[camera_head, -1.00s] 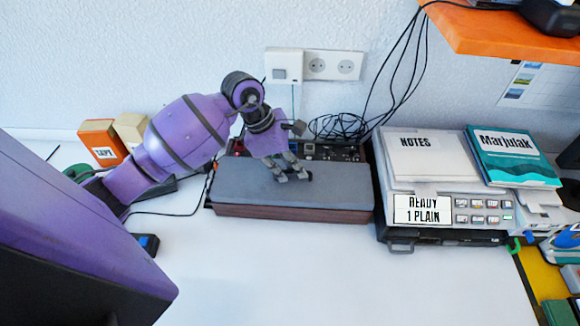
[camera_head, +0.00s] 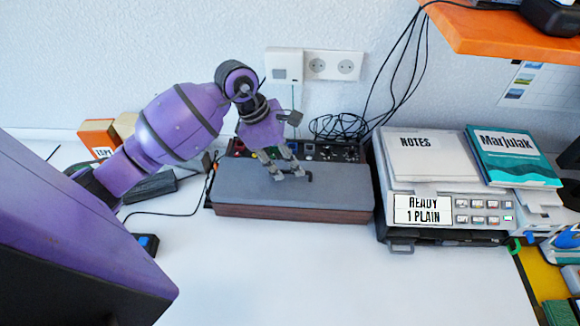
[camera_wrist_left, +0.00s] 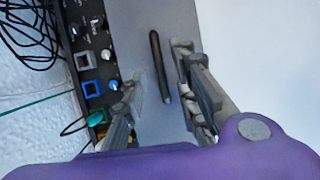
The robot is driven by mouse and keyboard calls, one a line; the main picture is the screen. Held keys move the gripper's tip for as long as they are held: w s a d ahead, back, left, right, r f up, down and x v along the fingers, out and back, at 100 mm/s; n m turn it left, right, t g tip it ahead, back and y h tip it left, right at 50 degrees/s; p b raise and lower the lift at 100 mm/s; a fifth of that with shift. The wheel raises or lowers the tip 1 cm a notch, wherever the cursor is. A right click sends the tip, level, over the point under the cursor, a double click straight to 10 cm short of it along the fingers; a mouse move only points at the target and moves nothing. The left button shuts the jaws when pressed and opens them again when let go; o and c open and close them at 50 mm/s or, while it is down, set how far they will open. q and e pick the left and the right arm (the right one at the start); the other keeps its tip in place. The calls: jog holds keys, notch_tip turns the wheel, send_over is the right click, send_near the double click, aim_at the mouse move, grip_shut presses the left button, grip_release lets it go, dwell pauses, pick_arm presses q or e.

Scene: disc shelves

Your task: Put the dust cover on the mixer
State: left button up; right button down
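The dust cover (camera_head: 245,188) is a flat grey panel with a small black handle (camera_wrist_left: 160,66). It lies over most of the mixer (camera_head: 335,215), whose brown front shows below it. The mixer's back strip, with knobs and sockets (camera_wrist_left: 92,88), is bare along the cover's far edge. My left gripper (camera_head: 287,168) is above the cover near the handle. In the left wrist view its fingers (camera_wrist_left: 158,75) are apart and empty, one on each side of the handle, with gaps between. My right gripper is out of view.
A printer-like device (camera_head: 480,212) with a notes pad (camera_head: 420,155) and a teal book (camera_head: 510,155) stands right of the mixer. Black cables (camera_head: 340,126) lie behind it. An orange box (camera_head: 98,135) is at the back left.

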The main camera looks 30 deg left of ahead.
pick_arm(q)
jog(key=v, duration=0.9)
jog(key=shift+r, duration=0.3)
